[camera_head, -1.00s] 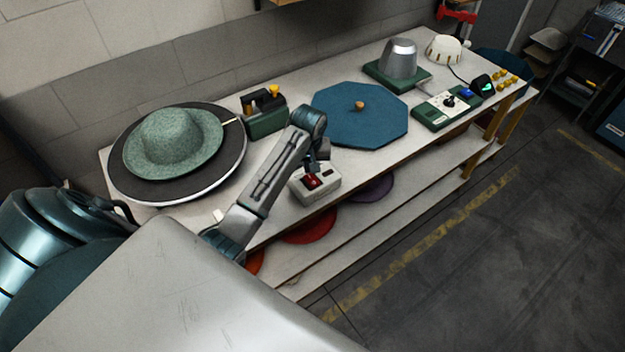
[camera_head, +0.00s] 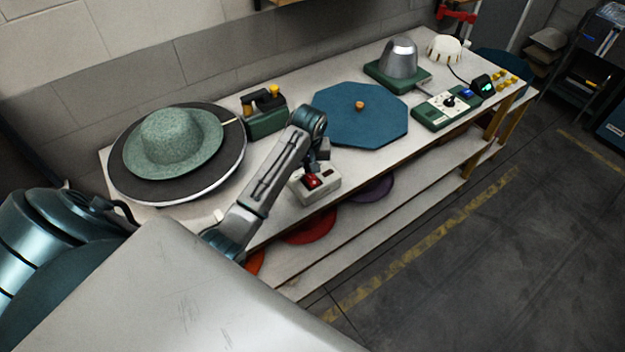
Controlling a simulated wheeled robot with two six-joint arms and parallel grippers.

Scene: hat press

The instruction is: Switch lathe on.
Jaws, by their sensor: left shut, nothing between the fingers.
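A small white switch box (camera_head: 318,192) with a red rocker stands near the front edge of the bench. My left gripper (camera_head: 312,176) points down at the red switch (camera_head: 314,181) and is shut with nothing held. Its tip is right at the switch, but I cannot tell if it touches. A green felt hat (camera_head: 172,140) sits on a dark round disc with a pale rim (camera_head: 222,185) at the bench's left end. A green unit with a black top and yellow knob (camera_head: 266,115) stands beside the disc. My right gripper is not in view.
A blue octagonal board (camera_head: 370,125) lies mid-bench. Red and purple discs lie on the lower shelf (camera_head: 400,205).

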